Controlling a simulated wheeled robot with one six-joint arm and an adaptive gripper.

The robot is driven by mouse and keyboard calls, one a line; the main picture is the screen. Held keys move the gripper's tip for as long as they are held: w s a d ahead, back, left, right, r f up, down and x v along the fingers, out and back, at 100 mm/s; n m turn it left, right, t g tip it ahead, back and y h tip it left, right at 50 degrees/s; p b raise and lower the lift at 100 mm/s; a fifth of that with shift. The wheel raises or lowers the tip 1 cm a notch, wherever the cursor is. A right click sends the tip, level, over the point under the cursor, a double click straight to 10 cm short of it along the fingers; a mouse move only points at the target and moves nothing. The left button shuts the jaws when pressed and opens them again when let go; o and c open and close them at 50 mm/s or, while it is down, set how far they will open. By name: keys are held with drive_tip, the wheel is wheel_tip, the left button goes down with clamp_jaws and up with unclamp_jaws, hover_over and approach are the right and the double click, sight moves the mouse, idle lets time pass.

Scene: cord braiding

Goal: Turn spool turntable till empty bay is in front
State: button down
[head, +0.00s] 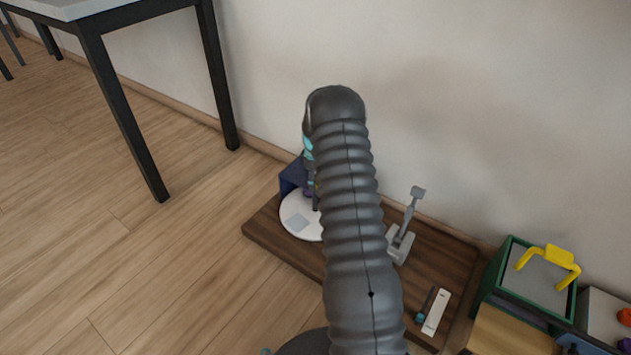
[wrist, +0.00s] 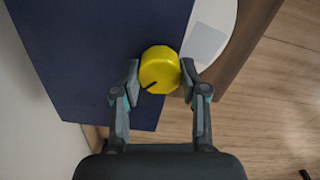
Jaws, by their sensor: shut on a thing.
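In the wrist view my gripper (wrist: 160,76) is shut on a round yellow knob (wrist: 158,62) with a short dark mark on it, one finger on each side. The knob sits over a dark blue panel (wrist: 95,45). The white turntable disc (wrist: 228,18) shows past the panel's right edge, with a light grey square patch (wrist: 205,42) on it. In the head view my arm hides the right part of the turntable (head: 289,226); its grey patch (head: 298,221) faces front-left, bare.
The turntable stands on a brown wooden board (head: 266,238) by the wall. A grey lever (head: 408,215) and a white bar (head: 436,312) are on the board to the right. A green box with a yellow handle (head: 552,256) is further right. Open floor lies left.

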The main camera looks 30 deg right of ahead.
drive_tip(key=shift+s+f+n, duration=0.15)
drive_tip(key=shift+s+n, duration=0.1)
drive_tip(key=shift+n, duration=0.95)
drive_tip(key=c, duration=0.6)
unclamp_jaws()
drive_tip(key=shift+d, duration=0.2)
drive_tip(key=shift+w+a, duration=0.1)
drive_tip(key=shift+a, duration=0.05)
drive_tip(key=shift+w+r, duration=0.1)
drive_tip(key=shift+r, duration=0.2)
wheel_tip(320, 180, up, 12)
drive_tip(key=shift+f, duration=0.25)
